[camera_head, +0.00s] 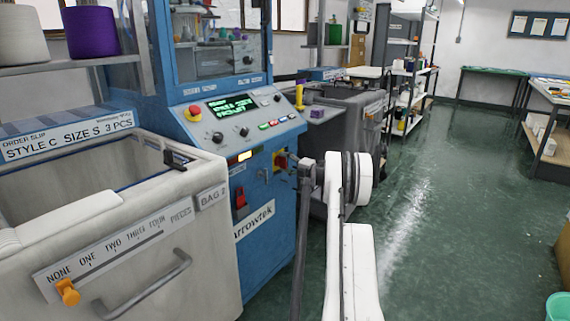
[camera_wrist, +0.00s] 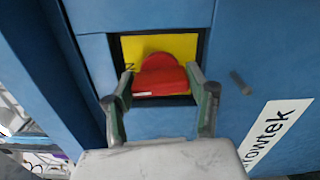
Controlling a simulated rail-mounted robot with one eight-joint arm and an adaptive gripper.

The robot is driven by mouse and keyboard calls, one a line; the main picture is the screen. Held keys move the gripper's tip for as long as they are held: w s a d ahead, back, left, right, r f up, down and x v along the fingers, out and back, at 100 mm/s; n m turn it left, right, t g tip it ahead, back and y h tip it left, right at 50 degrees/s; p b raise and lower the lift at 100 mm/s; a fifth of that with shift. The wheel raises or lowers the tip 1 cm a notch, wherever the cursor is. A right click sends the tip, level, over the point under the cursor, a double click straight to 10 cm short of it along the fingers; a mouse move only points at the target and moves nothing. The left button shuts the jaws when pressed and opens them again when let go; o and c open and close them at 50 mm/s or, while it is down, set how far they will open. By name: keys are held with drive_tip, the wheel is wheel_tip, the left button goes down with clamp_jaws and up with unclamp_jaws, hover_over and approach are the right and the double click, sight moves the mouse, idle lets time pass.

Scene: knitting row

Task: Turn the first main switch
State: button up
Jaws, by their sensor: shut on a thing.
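The main switch is a red rotary knob (camera_wrist: 160,76) on a yellow plate (camera_wrist: 133,47), set in a dark-framed recess in the blue machine front. In the head view the switch (camera_head: 279,158) is on the blue panel, partly hidden by my wrist. My gripper (camera_wrist: 161,88) has one finger on each side of the red knob and is shut on it. In the head view my gripper (camera_head: 291,160) is small and dark against the machine, at the end of my white arm. The knob's straight lower edge runs nearly level in the wrist view.
A red switch (camera_head: 240,198) sits lower left on the same machine. Above is a sloped control panel (camera_head: 238,112) with a green display, buttons and a red stop button. A pale bin (camera_head: 205,240) with an orange slider stands left.

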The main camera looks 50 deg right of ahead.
drive_tip(key=shift+m, duration=0.7)
drive_tip(key=o, duration=1.1)
drive_tip(key=shift+o, duration=0.2)
drive_tip(key=s, duration=1.2)
